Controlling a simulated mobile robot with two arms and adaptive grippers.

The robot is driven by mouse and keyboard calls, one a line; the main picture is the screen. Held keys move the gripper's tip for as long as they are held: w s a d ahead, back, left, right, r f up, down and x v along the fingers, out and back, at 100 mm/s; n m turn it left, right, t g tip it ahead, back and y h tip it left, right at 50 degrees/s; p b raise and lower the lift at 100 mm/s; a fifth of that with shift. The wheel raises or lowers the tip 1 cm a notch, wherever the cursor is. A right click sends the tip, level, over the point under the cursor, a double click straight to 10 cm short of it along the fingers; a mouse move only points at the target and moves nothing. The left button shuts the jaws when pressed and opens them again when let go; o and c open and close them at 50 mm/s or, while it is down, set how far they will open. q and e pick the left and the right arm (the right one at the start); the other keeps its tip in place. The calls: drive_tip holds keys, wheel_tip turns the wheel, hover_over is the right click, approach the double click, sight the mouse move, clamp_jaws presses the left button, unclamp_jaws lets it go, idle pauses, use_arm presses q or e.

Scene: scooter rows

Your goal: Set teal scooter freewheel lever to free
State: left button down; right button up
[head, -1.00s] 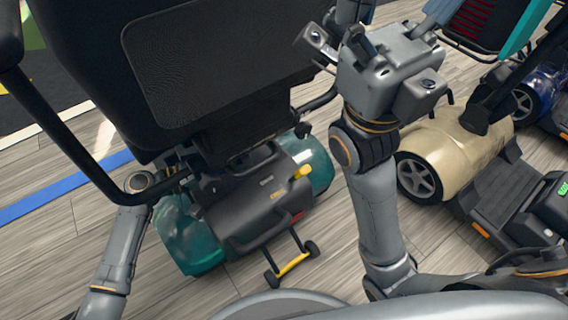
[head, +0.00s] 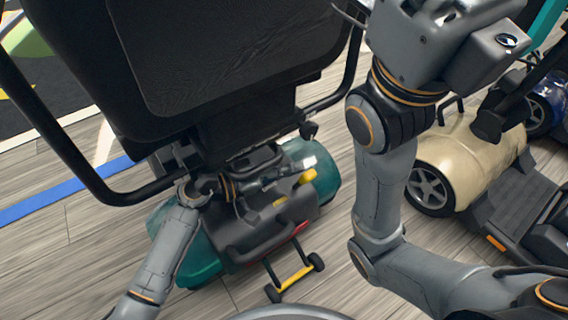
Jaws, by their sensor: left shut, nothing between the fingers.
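The teal scooter (head: 200,258) stands with its rear toward me, under a large black seat. A yellow lever (head: 307,176) sticks up at the right of its dark rear cover. My left gripper (head: 283,184) is shut and empty over the rear cover, just left of the yellow lever. I cannot tell whether it touches the lever. The seat's underside and my left wrist hide part of the cover. My right arm rises at the right, and its wrist is at the top edge. The right fingers are mostly out of frame.
The black seat (head: 235,60) and its armrest tube (head: 75,160) hang over the teal scooter's rear. A wheeled bar with a yellow section (head: 292,280) sticks out behind. A beige scooter (head: 455,150) stands at right, a blue one (head: 548,100) beyond.

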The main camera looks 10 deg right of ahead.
sight(304, 183)
use_arm(q)
drive_tip(key=shift+s, duration=0.15)
idle(0.3)
drive_tip(key=shift+s+d+m, duration=0.15)
drive_tip(key=shift+s+m, duration=0.1)
drive_tip(key=shift+m, duration=0.15)
drive_tip(key=shift+s+f, duration=0.1)
drive_tip(key=shift+s+d+f+m+y, duration=0.1)
drive_tip(key=shift+s+d+m+y, duration=0.2)
drive_tip(key=shift+s+m, duration=0.2)
drive_tip(key=shift+s+d+f+m+t, duration=0.15)
drive_tip(key=shift+s+f+m, duration=0.1)
drive_tip(key=shift+s+m, duration=0.2)
drive_tip(key=shift+s+d+f+m+t, duration=0.15)
drive_tip(key=shift+s+f+m, duration=0.05)
drive_tip(key=shift+s+m, duration=0.2)
drive_tip(key=shift+s+d+f+m+t+y+b, duration=0.3)
drive_tip(key=shift+s+f+m, duration=0.35)
drive_tip(key=shift+m, duration=0.25)
drive_tip(key=shift+s+d+f+m+t+y+b, duration=0.2)
drive_tip(key=shift+s+d+f+m+y, duration=0.1)
drive_tip(key=shift+s+f+m, duration=0.45)
drive_tip(key=shift+r, duration=0.15)
